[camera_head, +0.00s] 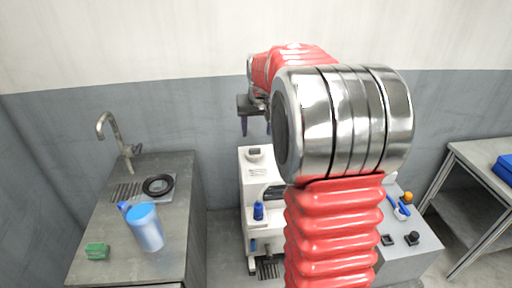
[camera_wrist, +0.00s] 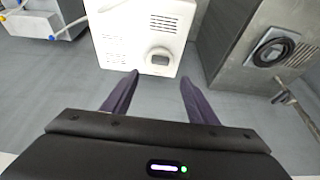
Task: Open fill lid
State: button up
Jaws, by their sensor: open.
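A white machine (camera_head: 253,168) stands on the floor against the wall, partly hidden behind my red arm. A small grey lid-like part (camera_head: 254,152) sits on its top; it also shows in the wrist view (camera_wrist: 159,57), where it looks closed. I cannot tell for sure that it is the fill lid. My gripper (camera_head: 256,124) is open and empty. In the head view it appears above the machine. In the wrist view its two dark fingers (camera_wrist: 159,79) point toward the machine top, apart from the grey part, with nothing between them.
A grey sink counter (camera_head: 178,215) stands left, with a tap (camera_head: 116,133), a blue pitcher (camera_head: 148,232), a green sponge (camera_head: 97,251) and a black ring (camera_head: 158,185). A control cabinet (camera_head: 418,244) and a metal table (camera_head: 481,155) stand right.

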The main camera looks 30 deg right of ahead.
aim_at(255, 149)
jog(key=x, duration=1.1)
jog(key=shift+w+f, duration=0.2)
jog(key=shift+f, duration=0.1)
